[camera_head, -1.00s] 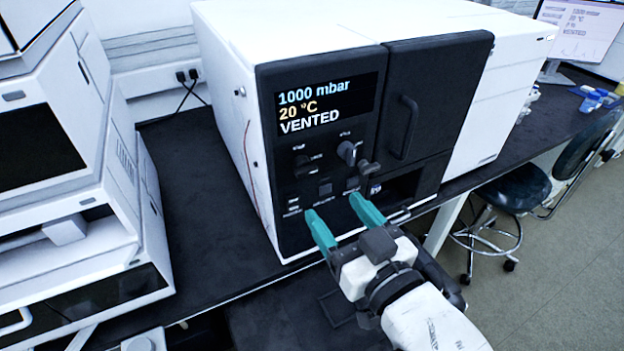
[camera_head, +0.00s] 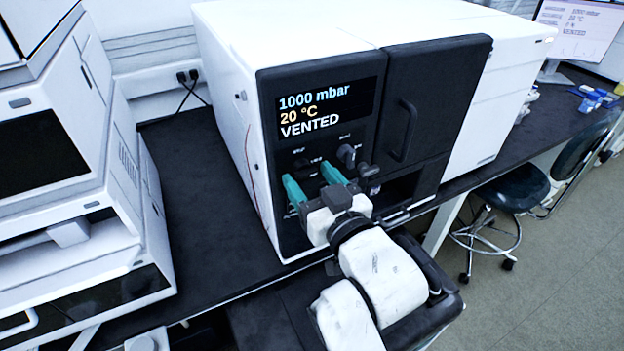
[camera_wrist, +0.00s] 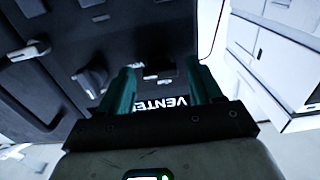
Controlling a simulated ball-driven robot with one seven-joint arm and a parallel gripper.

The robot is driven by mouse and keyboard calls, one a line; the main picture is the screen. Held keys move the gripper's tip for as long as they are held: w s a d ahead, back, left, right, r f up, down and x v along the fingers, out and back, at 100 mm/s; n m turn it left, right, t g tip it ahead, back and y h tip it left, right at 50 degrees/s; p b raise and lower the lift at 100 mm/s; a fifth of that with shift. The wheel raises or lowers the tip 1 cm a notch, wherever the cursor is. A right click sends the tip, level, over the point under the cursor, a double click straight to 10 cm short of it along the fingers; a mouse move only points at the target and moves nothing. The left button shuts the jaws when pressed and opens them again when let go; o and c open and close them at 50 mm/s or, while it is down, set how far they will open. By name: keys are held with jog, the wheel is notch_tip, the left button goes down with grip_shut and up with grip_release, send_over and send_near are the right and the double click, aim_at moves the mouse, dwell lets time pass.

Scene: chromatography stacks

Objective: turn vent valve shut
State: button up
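The instrument's dark front panel (camera_head: 385,140) has a screen (camera_head: 325,105) reading 1000 mbar, 20 °C, VENTED. Below the screen are a left dark knob (camera_head: 301,162) and a right grey knob (camera_head: 347,154). In the wrist view a knob (camera_wrist: 93,79) lies just left of my left finger. The labels are too small to read, so I cannot tell which knob is the vent valve. My gripper (camera_head: 312,178) is open, its teal fingers apart in front of the panel below the left knob. In the wrist view, my gripper (camera_wrist: 158,72) shows no object between its fingers.
A door with a vertical handle (camera_head: 407,130) is right of the knobs. A white instrument (camera_head: 50,130) stands at left, with bare dark bench (camera_head: 195,200) between. A stool (camera_head: 505,188) is at right.

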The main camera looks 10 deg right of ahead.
jog(key=c, duration=0.9)
jog(key=shift+c, duration=0.2)
jog(key=shift+n, duration=0.4)
jog(key=n+p, duration=0.1)
jog(key=n, duration=0.2)
jog(key=shift+r+p, duration=0.1)
jog(key=shift+p, duration=0.3)
jog(key=n+p, duration=0.2)
jog(key=n, duration=0.3)
jog(key=shift+n, duration=0.3)
jog(key=n+p, duration=0.2)
jog(key=n, duration=0.3)
jog(key=shift+p, duration=0.3)
jog(key=shift+n+p, duration=0.8)
jog(key=shift+n, duration=0.9)
